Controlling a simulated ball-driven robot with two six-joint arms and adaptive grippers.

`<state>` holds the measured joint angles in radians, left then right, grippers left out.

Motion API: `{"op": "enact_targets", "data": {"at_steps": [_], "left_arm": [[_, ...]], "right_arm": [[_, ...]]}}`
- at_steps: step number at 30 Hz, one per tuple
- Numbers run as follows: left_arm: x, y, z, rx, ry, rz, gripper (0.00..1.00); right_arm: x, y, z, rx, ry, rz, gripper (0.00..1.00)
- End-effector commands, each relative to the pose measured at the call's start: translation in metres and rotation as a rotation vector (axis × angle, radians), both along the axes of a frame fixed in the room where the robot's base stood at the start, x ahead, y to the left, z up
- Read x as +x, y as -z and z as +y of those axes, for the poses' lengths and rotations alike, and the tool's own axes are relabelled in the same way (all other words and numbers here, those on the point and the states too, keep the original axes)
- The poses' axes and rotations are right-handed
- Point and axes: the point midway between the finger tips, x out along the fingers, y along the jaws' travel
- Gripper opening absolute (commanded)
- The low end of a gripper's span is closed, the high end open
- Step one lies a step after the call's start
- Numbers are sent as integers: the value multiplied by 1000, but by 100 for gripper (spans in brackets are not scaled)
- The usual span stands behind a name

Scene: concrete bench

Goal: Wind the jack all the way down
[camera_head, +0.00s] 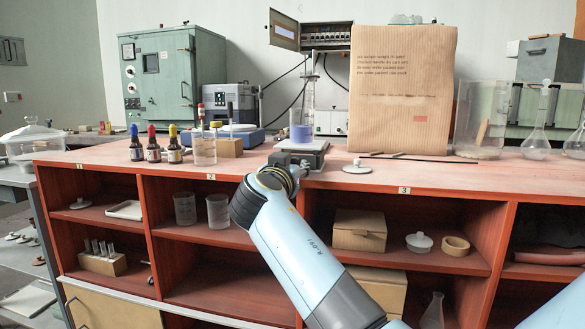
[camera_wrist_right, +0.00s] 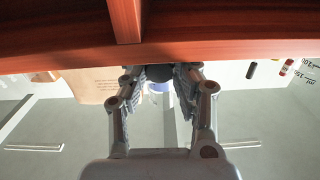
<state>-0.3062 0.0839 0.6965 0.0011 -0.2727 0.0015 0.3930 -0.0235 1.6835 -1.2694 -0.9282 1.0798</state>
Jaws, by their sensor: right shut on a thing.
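The jack (camera_head: 312,148) stands on the red-brown bench top, near the front edge. Its pale top plate bears a blue-violet cylinder (camera_head: 301,134). My right gripper (camera_head: 291,168) is at the jack's front side, and my wrist covers much of the jack's lower part. In the right wrist view, my right gripper (camera_wrist_right: 160,77) is shut on a dark round knob (camera_wrist_right: 157,73) between its two fingers; blue shows behind it. How far the jack is raised is hard to tell. My left gripper is not in view.
Dropper bottles (camera_head: 153,144) and a beaker (camera_head: 205,149) stand left of the jack. A large paper bag (camera_head: 402,90) stands behind right. A small white lidded dish (camera_head: 357,167) and a dark rod (camera_head: 405,157) lie to the right. Open shelves (camera_head: 400,198) are below the bench edge.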

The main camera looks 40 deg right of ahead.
Motion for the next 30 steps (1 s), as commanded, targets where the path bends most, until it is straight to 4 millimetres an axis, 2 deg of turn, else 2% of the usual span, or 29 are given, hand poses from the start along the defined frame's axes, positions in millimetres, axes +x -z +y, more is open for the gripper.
{"op": "enact_targets", "data": {"at_steps": [7, 8, 12, 13, 20, 23, 30], "left_arm": [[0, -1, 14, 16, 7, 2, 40], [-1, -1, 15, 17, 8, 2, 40], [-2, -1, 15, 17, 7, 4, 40], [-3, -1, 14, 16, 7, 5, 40], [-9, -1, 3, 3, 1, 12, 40], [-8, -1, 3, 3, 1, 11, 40], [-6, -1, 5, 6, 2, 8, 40]], "right_arm": [[0, 0, 0, -1, 0, 2, 0], [0, 0, 0, -1, 0, 2, 31], [0, 0, 0, -1, 0, 1, 50], [0, 0, 0, -1, 0, 1, 51], [0, -1, 0, 0, 0, 0, 51], [0, -7, 0, -1, 1, -2, 51], [0, -52, 0, 0, 0, -5, 51]]}}
